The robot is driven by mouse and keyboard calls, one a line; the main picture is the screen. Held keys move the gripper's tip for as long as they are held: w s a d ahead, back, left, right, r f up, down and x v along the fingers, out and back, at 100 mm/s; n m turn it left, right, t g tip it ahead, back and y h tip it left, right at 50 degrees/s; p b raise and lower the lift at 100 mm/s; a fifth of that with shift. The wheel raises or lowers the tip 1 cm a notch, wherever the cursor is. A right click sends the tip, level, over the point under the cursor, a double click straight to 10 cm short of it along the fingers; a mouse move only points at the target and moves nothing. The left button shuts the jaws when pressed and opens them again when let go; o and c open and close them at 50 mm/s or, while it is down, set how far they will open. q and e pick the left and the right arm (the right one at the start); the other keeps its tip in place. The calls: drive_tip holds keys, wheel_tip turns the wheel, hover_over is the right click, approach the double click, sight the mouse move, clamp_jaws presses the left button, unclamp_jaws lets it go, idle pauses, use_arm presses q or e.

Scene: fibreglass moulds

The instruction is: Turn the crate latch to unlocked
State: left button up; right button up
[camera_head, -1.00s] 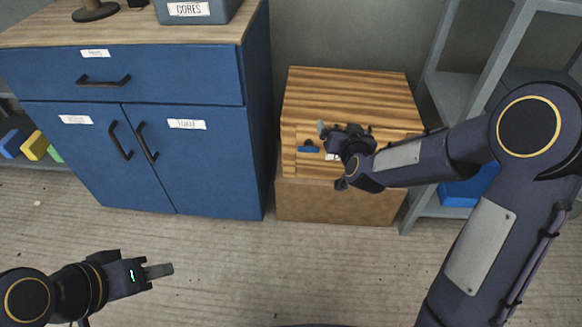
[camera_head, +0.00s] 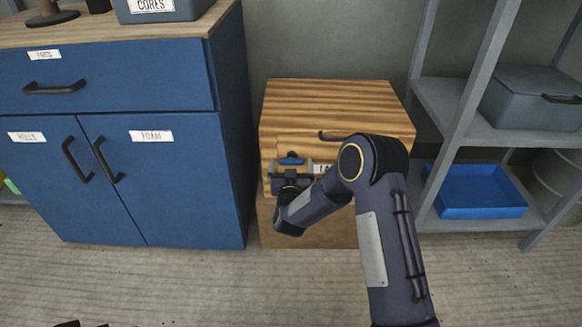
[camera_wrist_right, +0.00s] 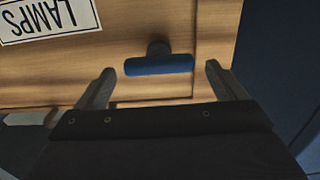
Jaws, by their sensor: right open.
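The wooden crate (camera_head: 335,98) sits on a brown box between the cabinet and the shelf. Its latch (camera_head: 291,159) is a blue bar on the front, lying about level; it also shows in the right wrist view (camera_wrist_right: 158,65). My right gripper (camera_head: 291,170) is at the crate front, with its fingers (camera_wrist_right: 160,78) open, one on each side of the bar's ends. Gaps show between the bar and both fingers, so it is not gripped. Only dark bits at the bottom left edge of the head view may belong to my left gripper; its jaws do not show.
A LAMPS label (camera_wrist_right: 48,18) is on the crate front. The blue cabinet (camera_head: 160,190) stands close on the left. The grey shelf (camera_head: 445,100) on the right holds a blue tray (camera_head: 480,190) and a grey bin (camera_head: 530,100). Floor in front is clear.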

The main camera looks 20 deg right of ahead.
drive_tip(key=shift+w+d, duration=0.2)
drive_tip(key=shift+w, duration=0.35)
drive_tip(key=shift+c, duration=0.3)
drive_tip(key=c, duration=0.9)
